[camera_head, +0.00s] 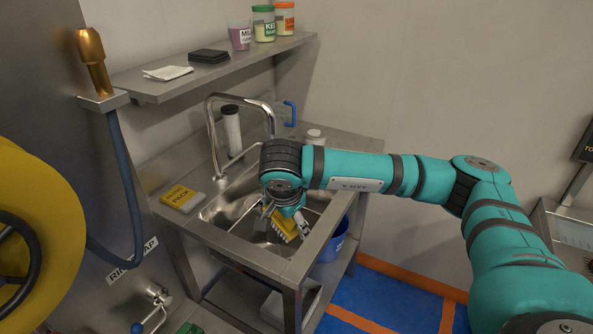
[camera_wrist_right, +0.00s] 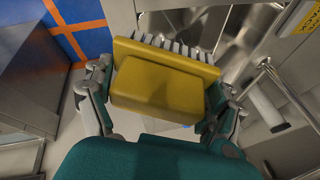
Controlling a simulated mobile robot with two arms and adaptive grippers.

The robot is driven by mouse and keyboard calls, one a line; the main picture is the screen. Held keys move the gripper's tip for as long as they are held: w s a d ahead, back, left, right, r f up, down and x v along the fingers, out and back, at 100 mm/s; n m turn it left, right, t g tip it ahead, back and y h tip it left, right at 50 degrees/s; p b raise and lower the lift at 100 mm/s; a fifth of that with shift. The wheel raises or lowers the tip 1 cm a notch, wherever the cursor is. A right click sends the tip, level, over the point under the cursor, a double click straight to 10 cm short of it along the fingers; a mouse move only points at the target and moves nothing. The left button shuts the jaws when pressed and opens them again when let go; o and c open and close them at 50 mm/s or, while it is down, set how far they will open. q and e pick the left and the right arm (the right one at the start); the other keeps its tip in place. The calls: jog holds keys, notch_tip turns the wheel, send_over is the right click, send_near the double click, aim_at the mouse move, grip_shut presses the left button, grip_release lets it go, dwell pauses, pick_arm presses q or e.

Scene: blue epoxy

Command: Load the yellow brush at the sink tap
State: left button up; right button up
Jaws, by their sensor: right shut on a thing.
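The yellow brush (camera_wrist_right: 160,88) is a yellow block with a row of pale bristles along its far edge in the right wrist view. My right gripper (camera_wrist_right: 156,97) is shut on it, with one finger on each side. In the head view the brush (camera_head: 285,225) is partly hidden under my right gripper (camera_head: 284,212), over the sink basin (camera_head: 242,212). The sink tap (camera_head: 211,120) is a tall curved metal spout behind and left of the brush, apart from it. Whether water runs cannot be told. My left gripper is not in view.
A yellow pack (camera_head: 182,198) lies on the counter left of the basin. A white cylinder (camera_head: 231,130) and a clear jug with a blue handle (camera_head: 290,113) stand behind. A wall shelf (camera_head: 160,88) holds jars. A blue bucket (camera_head: 332,242) is under the counter.

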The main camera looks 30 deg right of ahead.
jog(key=w+d+r+m+h+p, duration=0.2)
jog(key=w+d+r+m+p, duration=0.15)
jog(key=m, duration=0.35)
pick_arm(q)
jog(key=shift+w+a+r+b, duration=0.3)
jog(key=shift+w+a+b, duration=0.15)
jog(key=shift+b, duration=1.5)
pick_arm(e)
jog(key=w+d+f+m+g, duration=0.1)
jog(key=w+d, duration=0.2)
jog(key=w, duration=1)
jog(key=shift+d+f+m+h, duration=0.2)
jog(key=shift+f+m+h, duration=0.1)
jog(key=shift+f, duration=0.1)
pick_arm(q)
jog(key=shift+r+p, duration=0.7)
pick_arm(e)
jog(key=s+a, duration=0.1)
jog(key=s, duration=0.6)
jog(key=shift+s+a, duration=0.35)
jog(key=shift+s, duration=0.05)
